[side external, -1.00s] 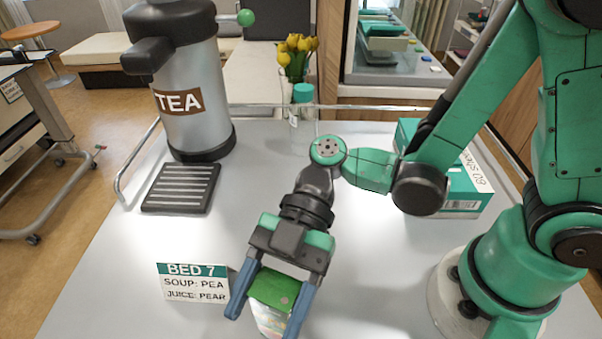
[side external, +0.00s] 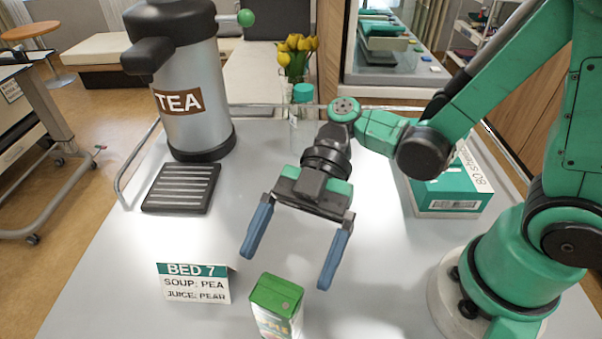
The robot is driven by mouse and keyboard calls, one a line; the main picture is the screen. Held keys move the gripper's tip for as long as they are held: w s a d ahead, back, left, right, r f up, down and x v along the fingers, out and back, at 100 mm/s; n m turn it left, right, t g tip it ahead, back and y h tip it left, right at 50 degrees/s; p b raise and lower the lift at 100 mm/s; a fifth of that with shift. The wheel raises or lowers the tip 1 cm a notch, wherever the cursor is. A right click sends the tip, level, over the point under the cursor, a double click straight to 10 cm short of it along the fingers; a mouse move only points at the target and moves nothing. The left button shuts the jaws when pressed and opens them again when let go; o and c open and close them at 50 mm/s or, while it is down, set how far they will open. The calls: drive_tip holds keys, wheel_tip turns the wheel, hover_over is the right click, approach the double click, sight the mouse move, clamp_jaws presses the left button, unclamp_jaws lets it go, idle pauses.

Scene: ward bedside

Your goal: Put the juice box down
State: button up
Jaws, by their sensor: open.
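The juice box (side external: 276,306) has a green top and a pale printed side. It stands upright on the grey tabletop (side external: 190,240) at the front, and its lower end is cut off by the picture's bottom edge. My gripper (side external: 284,272) is open and empty, with its two blue fingers spread wide. It is above and behind the box, apart from it.
A tea urn (side external: 196,115) with a black drip tray (side external: 181,188) stands at the back left. A clear bottle with a teal cap (side external: 303,93) is at the back. A green and white box (side external: 450,190) lies at the right. The tabletop's left front is clear.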

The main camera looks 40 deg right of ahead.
drive_tip(key=w+d+r+m+t+h, duration=0.1)
drive_tip(key=w+d+m+t+h, duration=0.3)
drive_tip(key=d+m, duration=0.5)
drive_tip(key=w+d+r+m+t+h, duration=0.1)
drive_tip(key=w+d+m+t+h, duration=0.2)
drive_tip(key=d+m+t+h, duration=0.5)
drive_tip(key=d+m, duration=0.1)
drive_tip(key=m, duration=0.4)
drive_tip(key=shift+w+t+h, duration=0.3)
drive_tip(key=shift+w, duration=0.05)
drive_tip(key=shift+d+f, duration=0.1)
